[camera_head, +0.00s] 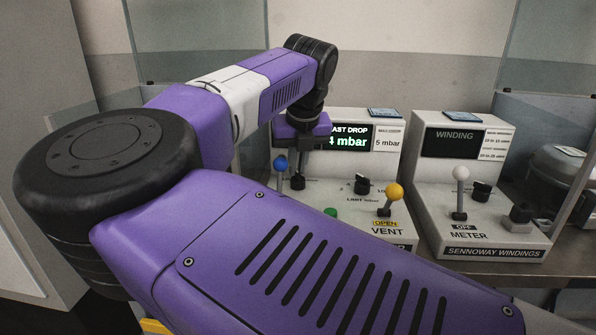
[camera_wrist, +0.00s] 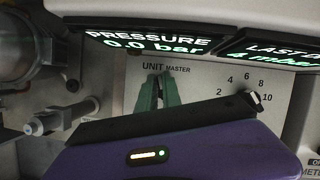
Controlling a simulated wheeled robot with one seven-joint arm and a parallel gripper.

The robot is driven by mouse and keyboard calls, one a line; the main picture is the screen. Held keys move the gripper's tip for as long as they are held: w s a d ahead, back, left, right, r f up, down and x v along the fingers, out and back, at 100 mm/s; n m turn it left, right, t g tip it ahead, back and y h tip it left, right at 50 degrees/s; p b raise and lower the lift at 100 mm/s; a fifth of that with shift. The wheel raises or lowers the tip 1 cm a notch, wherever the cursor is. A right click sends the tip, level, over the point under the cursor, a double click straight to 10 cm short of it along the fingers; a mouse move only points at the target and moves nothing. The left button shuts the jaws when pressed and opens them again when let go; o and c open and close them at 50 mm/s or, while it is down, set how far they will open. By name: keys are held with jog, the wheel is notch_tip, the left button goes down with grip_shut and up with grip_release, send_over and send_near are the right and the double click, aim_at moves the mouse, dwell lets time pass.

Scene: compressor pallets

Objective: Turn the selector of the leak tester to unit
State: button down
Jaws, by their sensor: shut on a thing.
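The leak tester (camera_head: 335,178) is a white sloped console with a lit display reading LAST DROP, 4 mbar. In the wrist view its panel (camera_wrist: 200,78) carries the labels UNIT and MASTER, with a PRESSURE display at 0.0 bar above. My gripper (camera_wrist: 159,80) has its two green fingers close together just under those labels, shut on the selector. The selector is almost wholly hidden between the fingers, so I cannot tell which way it points.
A black limit knob (camera_wrist: 254,98) with a 2 to 10 scale sits right of the fingers. The tester has a blue-ball lever (camera_head: 281,163), a yellow-ball VENT lever (camera_head: 395,191) tagged OPEN and a green button (camera_head: 330,212). A winding meter (camera_head: 425,185) stands to the right.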

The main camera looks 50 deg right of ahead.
jog(key=shift+a+n+y+b, duration=0.1)
jog(key=shift+n+y+b, duration=0.45)
jog(key=shift+n, duration=0.55)
jog(key=c, duration=1.5)
grip_release()
jog(key=p+v, duration=0.1)
jog(key=v, duration=0.6)
jog(key=shift+s+a+r, duration=0.1)
jog(key=shift+s+r, duration=0.15)
jog(key=shift+r, duration=0.05)
